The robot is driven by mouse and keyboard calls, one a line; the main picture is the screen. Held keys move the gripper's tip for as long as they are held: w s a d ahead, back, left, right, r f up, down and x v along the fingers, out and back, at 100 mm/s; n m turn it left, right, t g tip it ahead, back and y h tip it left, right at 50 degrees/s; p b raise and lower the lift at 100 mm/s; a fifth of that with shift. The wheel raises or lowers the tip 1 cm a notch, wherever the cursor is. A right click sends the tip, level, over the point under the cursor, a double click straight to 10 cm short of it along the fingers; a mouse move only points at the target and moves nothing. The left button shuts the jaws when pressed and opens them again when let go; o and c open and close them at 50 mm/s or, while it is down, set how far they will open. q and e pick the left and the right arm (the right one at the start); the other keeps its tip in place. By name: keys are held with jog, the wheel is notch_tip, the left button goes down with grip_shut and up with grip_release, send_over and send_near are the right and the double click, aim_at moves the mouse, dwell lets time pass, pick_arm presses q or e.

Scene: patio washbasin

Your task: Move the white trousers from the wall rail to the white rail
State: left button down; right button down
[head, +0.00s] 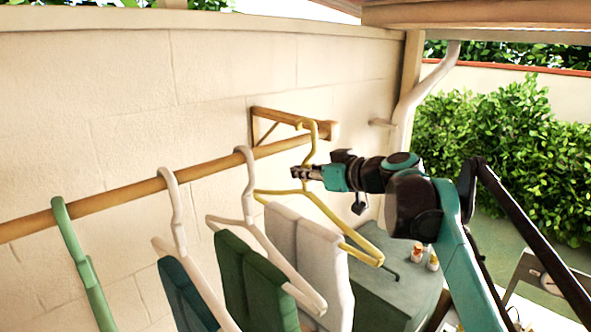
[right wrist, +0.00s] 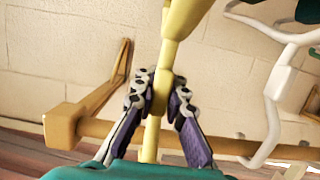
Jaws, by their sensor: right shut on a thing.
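The white trousers (head: 322,268) hang folded over a yellow hanger (head: 325,212) at the far right end of the wall rail (head: 215,170). My right gripper (head: 300,172) is shut on the hanger's neck, just below its hook. In the right wrist view the purple-padded fingers (right wrist: 160,95) close on the yellow neck from both sides. The hook is at the rail's end near the wooden bracket; I cannot tell whether it still rests on the rail. The left gripper is out of view. I cannot make out the white rail.
Beside the white trousers hang dark green trousers (head: 255,280) on a white hanger, then teal trousers (head: 187,297) and a green hanger (head: 82,262). A grey-green table (head: 385,290) with small bottles (head: 417,252) stands below. A hedge (head: 500,150) lies at right.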

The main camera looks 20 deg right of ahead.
jog(key=v, duration=0.2)
jog(key=f+v, duration=0.1)
jog(key=v, duration=0.2)
jog(key=p+v, duration=0.1)
jog(key=v, duration=0.2)
jog(key=shift+s+f, duration=0.1)
jog(key=shift+s, duration=0.25)
